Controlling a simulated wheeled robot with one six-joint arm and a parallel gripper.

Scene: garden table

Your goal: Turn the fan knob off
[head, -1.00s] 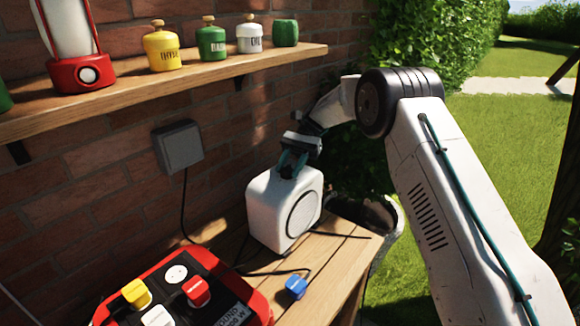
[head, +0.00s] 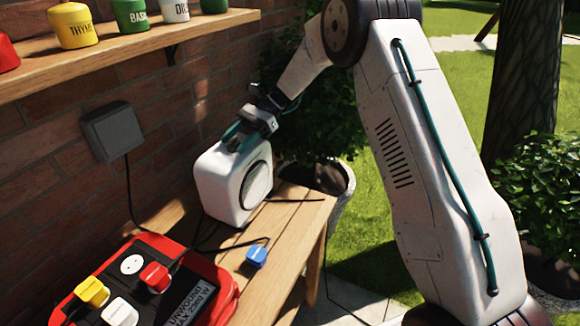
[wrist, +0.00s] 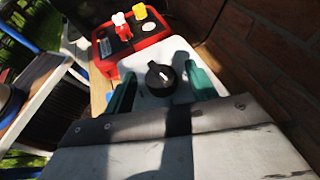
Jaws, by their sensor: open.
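The fan (head: 213,188) is a white rounded box with a round dark grille, standing on the wooden table by the brick wall. In the wrist view, its white top (wrist: 178,58) carries a black round knob (wrist: 160,77) with a pale pointer mark. My gripper (head: 240,138) is at the top of the fan. In the wrist view, its two teal fingers (wrist: 162,86) are open, one on each side of the knob, with visible gaps between them and it. The knob is hidden by the gripper in the head view.
A red power unit (head: 222,291) with coloured plugs sits at the table's near left. A blue plug (head: 257,256) lies beside it. Black cables run over the table (head: 290,222). A wall box (head: 112,132) and a shelf of tins (head: 150,45) are on the brick wall.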

